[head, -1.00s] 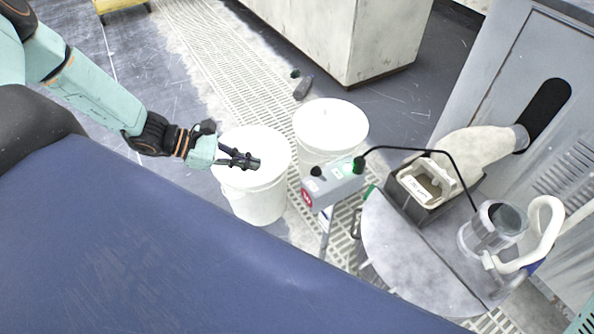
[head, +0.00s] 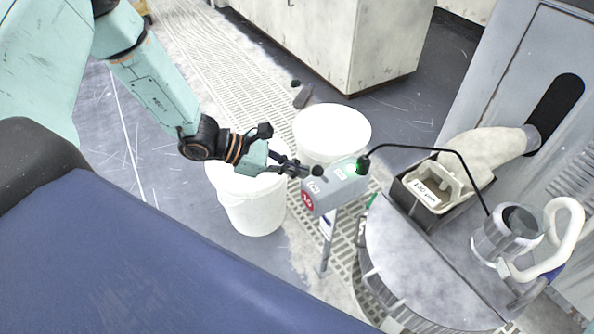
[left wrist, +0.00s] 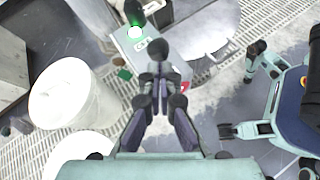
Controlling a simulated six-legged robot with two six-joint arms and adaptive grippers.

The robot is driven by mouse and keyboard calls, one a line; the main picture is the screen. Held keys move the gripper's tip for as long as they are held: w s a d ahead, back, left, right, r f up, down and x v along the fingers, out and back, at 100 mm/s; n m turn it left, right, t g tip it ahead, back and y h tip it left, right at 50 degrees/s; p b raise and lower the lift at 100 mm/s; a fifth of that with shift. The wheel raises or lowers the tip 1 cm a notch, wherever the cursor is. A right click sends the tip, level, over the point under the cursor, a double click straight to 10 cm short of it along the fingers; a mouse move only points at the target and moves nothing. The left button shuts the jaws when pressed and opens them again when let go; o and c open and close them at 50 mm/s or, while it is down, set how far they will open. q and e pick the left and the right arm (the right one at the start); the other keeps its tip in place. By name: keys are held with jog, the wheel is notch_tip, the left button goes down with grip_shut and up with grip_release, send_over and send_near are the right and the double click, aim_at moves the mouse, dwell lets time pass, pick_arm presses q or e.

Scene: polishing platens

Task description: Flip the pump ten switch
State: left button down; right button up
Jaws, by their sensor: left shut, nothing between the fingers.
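A small grey switch box (head: 342,190) stands on a post in front of the buckets. It has a black knob (head: 317,171) at its left end, a lit green lamp (head: 359,167) at its right and a red round label (head: 307,201). My left gripper (head: 300,170) is shut and empty, its tips right beside the black knob; I cannot tell whether they touch. In the left wrist view the closed fingers (left wrist: 159,80) point at the box (left wrist: 137,50), partly covering it. What looks like my right gripper (left wrist: 228,131) shows small there; its fingers are unclear.
A round grey platen (head: 415,260) is right of the box. A black cable (head: 430,149) arches from the box over a labelled container (head: 428,190).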

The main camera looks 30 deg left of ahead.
pick_arm(q)
jog(key=shift+w, duration=0.1)
dwell(0.3)
jog(key=shift+w+d+r+g+y+p, duration=0.15)
jog(key=shift+r+g+y+p, duration=0.15)
jog(key=shift+p, duration=0.3)
